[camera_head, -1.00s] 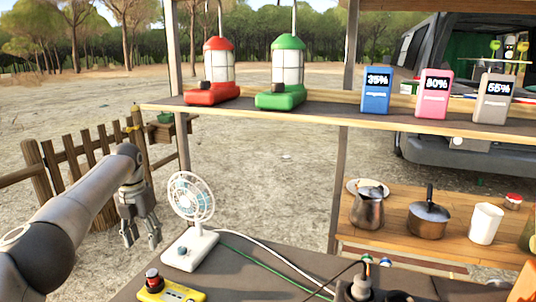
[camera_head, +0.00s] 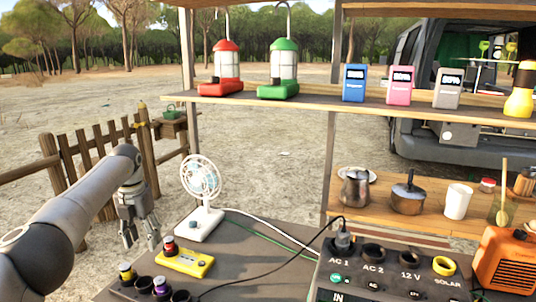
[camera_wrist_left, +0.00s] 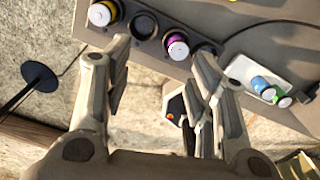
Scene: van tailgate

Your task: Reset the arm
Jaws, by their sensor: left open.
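My left arm (camera_head: 75,205) comes in from the left. Its gripper (camera_head: 140,240) hangs pointing down, open and empty, at the left edge of the dark table, left of the white fan (camera_head: 200,190). In the left wrist view the open fingers (camera_wrist_left: 160,80) have nothing between them. Beyond them is the table edge with a socket strip (camera_wrist_left: 145,22) holding several coloured plugs. My right gripper is not in view.
A yellow box (camera_head: 186,262) with a dark red knob and a power station (camera_head: 395,270) stand on the table. The shelf (camera_head: 330,103) above holds red (camera_head: 225,70) and green (camera_head: 283,70) lanterns and battery packs. A wooden fence (camera_head: 100,155) is behind my arm.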

